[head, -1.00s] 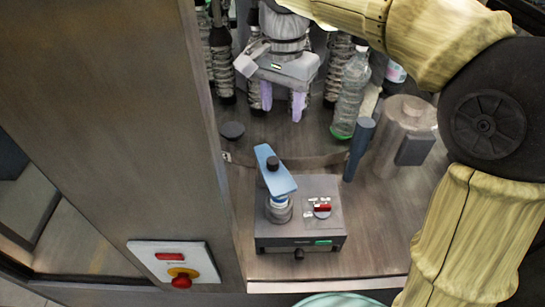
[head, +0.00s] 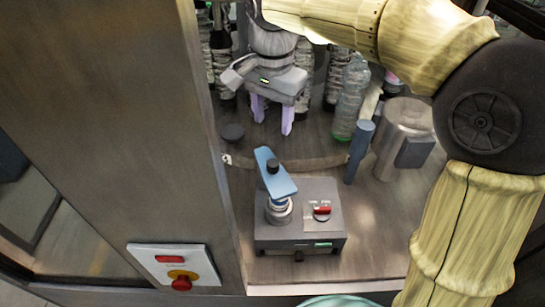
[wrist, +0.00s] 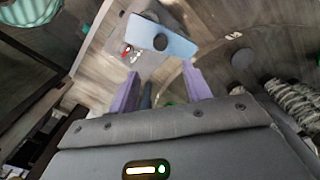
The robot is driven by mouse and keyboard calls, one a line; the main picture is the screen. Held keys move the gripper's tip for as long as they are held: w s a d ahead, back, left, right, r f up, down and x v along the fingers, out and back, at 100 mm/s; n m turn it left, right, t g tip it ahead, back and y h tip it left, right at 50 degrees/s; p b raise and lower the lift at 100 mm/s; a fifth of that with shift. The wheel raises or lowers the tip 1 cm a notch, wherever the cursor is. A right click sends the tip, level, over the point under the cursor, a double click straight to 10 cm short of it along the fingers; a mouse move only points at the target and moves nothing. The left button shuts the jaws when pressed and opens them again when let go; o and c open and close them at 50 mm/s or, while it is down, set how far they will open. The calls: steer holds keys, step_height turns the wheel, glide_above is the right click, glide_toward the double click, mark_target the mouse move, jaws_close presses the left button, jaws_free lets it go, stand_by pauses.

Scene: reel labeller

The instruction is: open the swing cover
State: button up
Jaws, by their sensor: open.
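The swing cover (head: 281,183) is a light blue flat arm with a black knob (head: 272,166). It sits on a round grey post (head: 279,212) on top of a grey box-shaped device (head: 325,230). The cover also shows in the wrist view (wrist: 178,44), with its knob (wrist: 160,42) beyond my fingers. My gripper (head: 272,127) has two lilac fingers spread apart with nothing between them. It hangs behind and above the cover, apart from it. The gripper also shows in the wrist view (wrist: 160,70). What lies beneath the cover is hidden.
A red switch (head: 322,210) is on the device's right side. A blue-grey post (head: 359,150) and a metal cylinder (head: 405,130) stand to the right. Several bottles (head: 350,98) stand behind my gripper. A large panel (head: 120,130) closes off the left.

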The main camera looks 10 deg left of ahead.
mark_target(273, 163)
step_height(273, 163, down, 13)
steer(key=shift+r+p, duration=0.2)
steer(key=shift+p, duration=0.85)
jaws_close()
